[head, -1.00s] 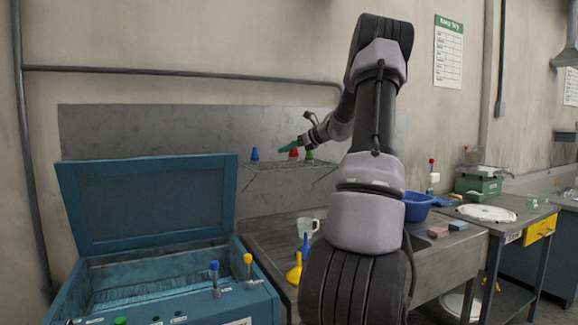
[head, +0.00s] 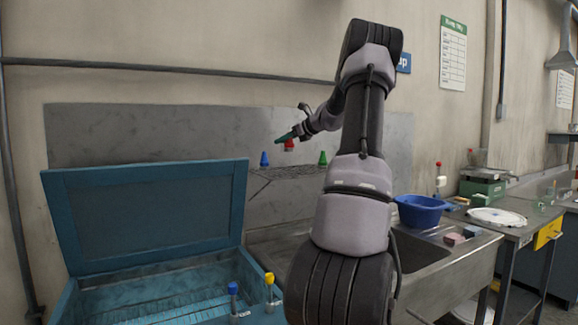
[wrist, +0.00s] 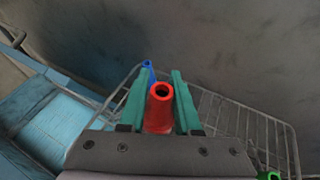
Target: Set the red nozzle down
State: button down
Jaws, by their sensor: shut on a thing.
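The red nozzle (head: 289,145) is between the green fingers of my gripper (head: 284,138), above the wire rack (head: 282,172) on the wall. In the wrist view the red nozzle (wrist: 159,108) points its open tip at the camera, and my gripper (wrist: 159,84) is shut on it from both sides. In the head view it appears higher than the blue nozzle (head: 264,159) and the green nozzle (head: 323,158), which stand upright on the rack.
An open blue chest (head: 145,215) stands at lower left, its lid raised. A sink (head: 425,257) with a blue basin (head: 421,209) is at right. A grey wall panel (head: 150,135) rises behind.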

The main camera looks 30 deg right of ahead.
notch_tip(320, 180, down, 8)
jog(key=shift+r, duration=0.15)
dwell(0.4)
jog(key=c, duration=0.6)
grip_release()
